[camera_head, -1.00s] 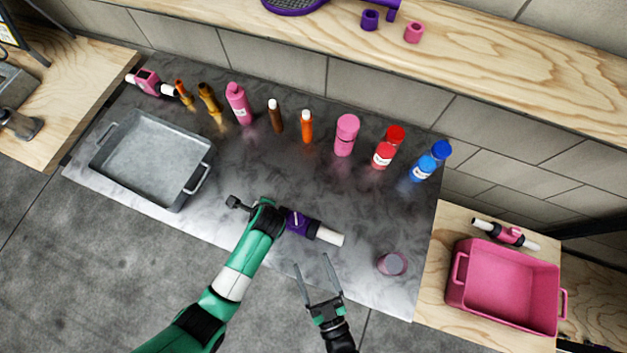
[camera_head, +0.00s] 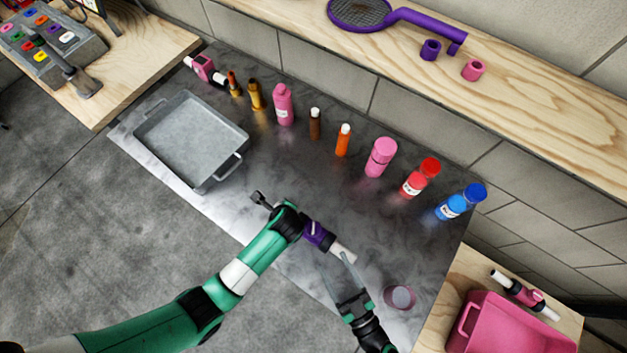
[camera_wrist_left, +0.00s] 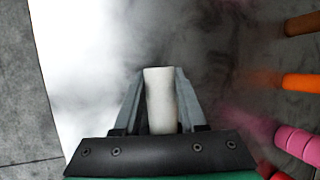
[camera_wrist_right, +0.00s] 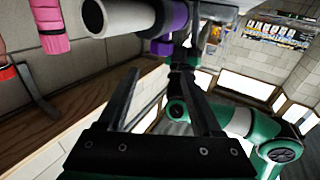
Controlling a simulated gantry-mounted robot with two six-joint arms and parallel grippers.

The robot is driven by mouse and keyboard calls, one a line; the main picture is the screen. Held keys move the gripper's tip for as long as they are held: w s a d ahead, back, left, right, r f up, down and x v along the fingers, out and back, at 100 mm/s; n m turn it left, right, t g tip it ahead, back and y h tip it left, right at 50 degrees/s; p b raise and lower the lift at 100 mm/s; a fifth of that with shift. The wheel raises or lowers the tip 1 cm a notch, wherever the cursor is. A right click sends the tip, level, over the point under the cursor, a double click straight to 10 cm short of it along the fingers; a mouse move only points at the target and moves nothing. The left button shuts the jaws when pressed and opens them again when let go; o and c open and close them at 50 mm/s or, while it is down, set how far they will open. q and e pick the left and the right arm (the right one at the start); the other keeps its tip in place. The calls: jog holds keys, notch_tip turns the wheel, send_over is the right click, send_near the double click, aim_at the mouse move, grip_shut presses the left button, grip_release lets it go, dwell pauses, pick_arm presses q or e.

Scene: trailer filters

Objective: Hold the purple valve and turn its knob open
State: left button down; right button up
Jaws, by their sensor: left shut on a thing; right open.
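The purple valve (camera_head: 318,236) has a purple body and a white pipe end (camera_head: 343,253) pointing right. My left gripper (camera_head: 302,226) is shut on the valve and holds it over the dark worktop. In the left wrist view, a white pipe end (camera_wrist_left: 161,100) sits between the fingers; the purple body is not visible there. My right gripper (camera_head: 336,265) is open and empty, its fingertips close to the valve's white end. The right wrist view shows the white pipe (camera_wrist_right: 122,16) and purple part (camera_wrist_right: 174,20) beyond the open fingers. Contact with the knob cannot be told.
A grey tray (camera_head: 160,107) lies at the worktop's left. Several bottles, including pink (camera_head: 380,157), red (camera_head: 420,177) and blue (camera_head: 460,202), line the back. A pinkish cup (camera_head: 399,297) stands right of my right gripper. A pink bin (camera_head: 462,325) is at lower right.

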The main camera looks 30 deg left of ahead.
aim_at(318, 235)
jog(key=x, duration=0.7)
jog(key=f+x, duration=0.1)
jog(key=x, duration=0.3)
jog(key=shift+w+a, duration=0.1)
jog(key=shift+a, duration=0.3)
grip_shut()
jog(key=shift+w+f+n+g, duration=0.1)
jog(key=shift+n+g, duration=0.4)
jog(key=shift+g, duration=0.4)
jog(key=shift+n+g+y, duration=0.3)
jog(key=shift+g+y, duration=0.1)
jog(key=shift+g, duration=0.1)
